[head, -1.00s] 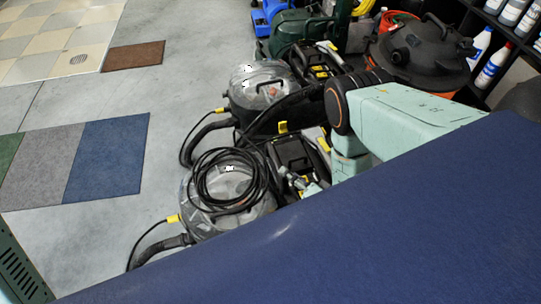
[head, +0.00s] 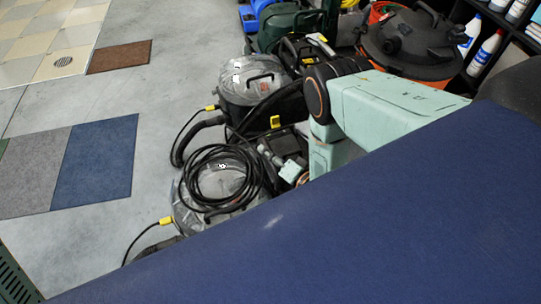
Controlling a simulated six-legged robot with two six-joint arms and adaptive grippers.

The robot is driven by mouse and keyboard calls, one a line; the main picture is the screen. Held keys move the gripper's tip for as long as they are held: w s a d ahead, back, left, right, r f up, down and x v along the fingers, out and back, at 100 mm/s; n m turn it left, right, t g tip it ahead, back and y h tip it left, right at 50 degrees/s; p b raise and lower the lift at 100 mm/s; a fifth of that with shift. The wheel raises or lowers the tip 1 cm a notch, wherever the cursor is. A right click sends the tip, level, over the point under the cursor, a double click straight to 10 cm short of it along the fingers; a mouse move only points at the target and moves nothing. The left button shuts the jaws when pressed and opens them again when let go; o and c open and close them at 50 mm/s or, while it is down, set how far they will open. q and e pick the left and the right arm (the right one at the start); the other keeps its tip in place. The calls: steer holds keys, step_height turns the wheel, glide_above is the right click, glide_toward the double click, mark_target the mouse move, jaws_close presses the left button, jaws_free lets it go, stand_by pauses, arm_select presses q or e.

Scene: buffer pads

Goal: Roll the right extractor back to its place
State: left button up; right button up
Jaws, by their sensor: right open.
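Two extractors with grey, clear-topped round tanks stand one behind the other in the head view. The nearer extractor (head: 237,170) has a coiled black cable on its lid, and its lower part is hidden. The farther extractor (head: 250,73) has a black body, a dark hose and a yellow connector. I cannot tell which is the right one. My right arm comes in from the right, and my right gripper (head: 279,161) is low beside the nearer extractor's right side, among dark parts. It is open; I cannot tell whether it touches anything. My left gripper is not in view.
A large dark blue surface (head: 330,220) fills the lower right and hides the floor there. An orange and black vacuum (head: 412,45) and a shelf of bottles (head: 490,50) stand at the back right. Grey floor (head: 180,75) is open to the left, with blue (head: 97,157) and brown (head: 119,56) mats.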

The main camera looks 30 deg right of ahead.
jaws_close()
stand_by(0.5)
